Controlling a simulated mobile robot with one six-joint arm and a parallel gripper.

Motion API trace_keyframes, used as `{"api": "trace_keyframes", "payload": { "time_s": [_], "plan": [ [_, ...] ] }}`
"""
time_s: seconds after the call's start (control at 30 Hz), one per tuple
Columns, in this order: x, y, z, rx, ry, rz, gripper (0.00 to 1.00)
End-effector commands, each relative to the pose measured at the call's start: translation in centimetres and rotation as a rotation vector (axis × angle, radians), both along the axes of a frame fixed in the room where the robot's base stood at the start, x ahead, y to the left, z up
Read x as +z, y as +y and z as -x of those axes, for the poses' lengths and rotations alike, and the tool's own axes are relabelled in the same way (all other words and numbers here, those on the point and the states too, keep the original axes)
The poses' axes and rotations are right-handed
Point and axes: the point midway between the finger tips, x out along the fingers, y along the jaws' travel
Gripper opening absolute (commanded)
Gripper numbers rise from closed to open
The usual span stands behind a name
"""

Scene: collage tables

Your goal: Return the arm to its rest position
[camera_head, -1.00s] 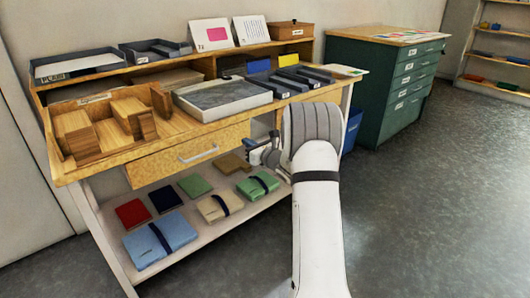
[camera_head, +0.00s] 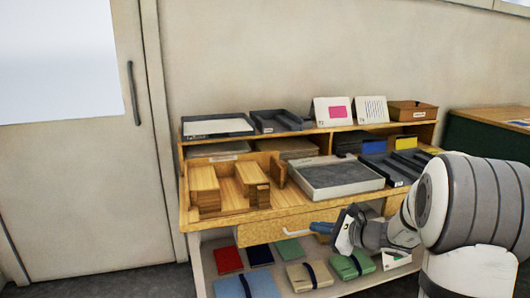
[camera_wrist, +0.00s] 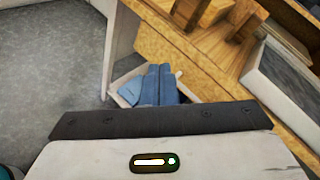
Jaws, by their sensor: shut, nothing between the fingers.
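My gripper (camera_head: 314,229) is at the lower middle right of the head view, in front of the collage table's drawer and above its lower shelf. Its blue fingers are shut and hold nothing. In the wrist view, the fingers (camera_wrist: 156,84) lie side by side, with the table's lower shelf behind them. My arm is bent, with its large grey and white joint at the right edge of the head view. Part of the drawer front is hidden behind the gripper.
The table carries a wooden divided tray (camera_head: 222,207), a grey tray (camera_head: 340,178) and dark trays (camera_head: 398,168). Folders, including a red one (camera_head: 228,261), lie on the lower shelf. A closed door (camera_head: 75,190) is at left. A green cabinet (camera_head: 475,140) stands at right.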

Motion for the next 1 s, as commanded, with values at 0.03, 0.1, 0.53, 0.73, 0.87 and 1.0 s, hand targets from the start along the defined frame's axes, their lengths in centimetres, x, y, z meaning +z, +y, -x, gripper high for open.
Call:
{"api": "trace_keyframes", "payload": {
  "time_s": [0.03,0.1,0.53,0.73,0.87,1.0],
  "plan": [
    [3.7,2.3,2.5,0.105,-0.016,0.1,0.0],
    [5.6,4.6,6.1,0.247,-0.039,0.242,0.0],
    [15.5,5.4,25.3,1.065,-0.27,1.147,0.0],
    [18.7,2.3,29.2,1.314,-0.366,1.465,0.0],
    [19.5,1.1,30.0,1.387,-0.392,1.563,0.0],
    [19.4,0.8,30.1,1.408,-0.397,1.589,0.0]
  ]
}}
